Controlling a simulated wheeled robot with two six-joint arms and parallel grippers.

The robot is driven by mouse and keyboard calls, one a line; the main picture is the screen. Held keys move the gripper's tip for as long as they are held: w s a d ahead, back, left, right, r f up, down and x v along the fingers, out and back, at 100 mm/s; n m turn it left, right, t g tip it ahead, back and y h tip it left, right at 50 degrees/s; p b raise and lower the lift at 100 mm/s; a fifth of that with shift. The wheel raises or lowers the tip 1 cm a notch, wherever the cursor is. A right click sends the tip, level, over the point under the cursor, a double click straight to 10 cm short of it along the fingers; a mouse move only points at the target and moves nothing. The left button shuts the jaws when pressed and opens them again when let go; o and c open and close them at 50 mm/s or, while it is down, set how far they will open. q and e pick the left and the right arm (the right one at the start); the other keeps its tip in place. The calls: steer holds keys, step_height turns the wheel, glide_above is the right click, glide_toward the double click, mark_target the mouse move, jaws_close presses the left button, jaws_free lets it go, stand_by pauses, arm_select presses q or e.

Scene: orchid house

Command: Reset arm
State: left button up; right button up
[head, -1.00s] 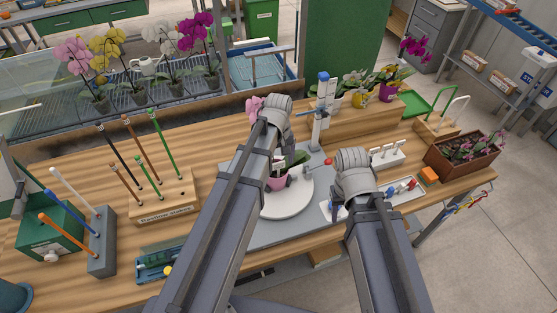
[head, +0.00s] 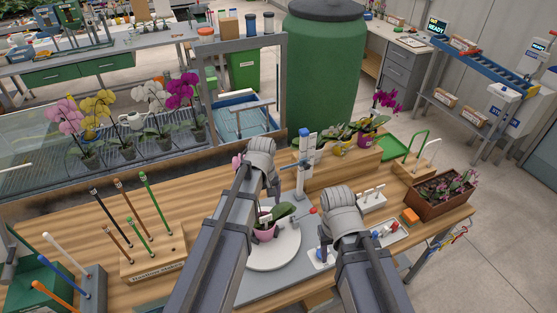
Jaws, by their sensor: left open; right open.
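My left arm comes up from the bottom, and its gripper (head: 263,160) is over the near side of the bench, by the pink potted orchid (head: 264,230). My own wrist hides most of its jaws, which are open. That orchid stands on a round white turntable (head: 274,255) and is partly hidden by my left arm. My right gripper (head: 338,212) is to the right of the turntable, its open jaws mostly hidden behind the wrist. I see nothing held in either gripper.
A grey post with a blue top (head: 305,155) stands between my grippers. A stake holder (head: 153,256) with upright stakes is at left. A tray (head: 388,233) and a brown planter (head: 440,195) are at right. Potted orchids and a green tank (head: 322,75) are behind.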

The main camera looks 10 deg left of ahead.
arm_select(q)
steer(key=s+d+f+m+y+b, duration=0.1)
steer(key=s+d+f+m+b, duration=0.9)
steer(key=s, duration=0.4)
steer(key=shift+s+d+f+m+b, duration=0.25)
steer(key=shift+f+m+b, duration=0.15)
steer(key=shift+f+b, duration=0.15)
arm_select(e)
step_height(320, 180, down, 11)
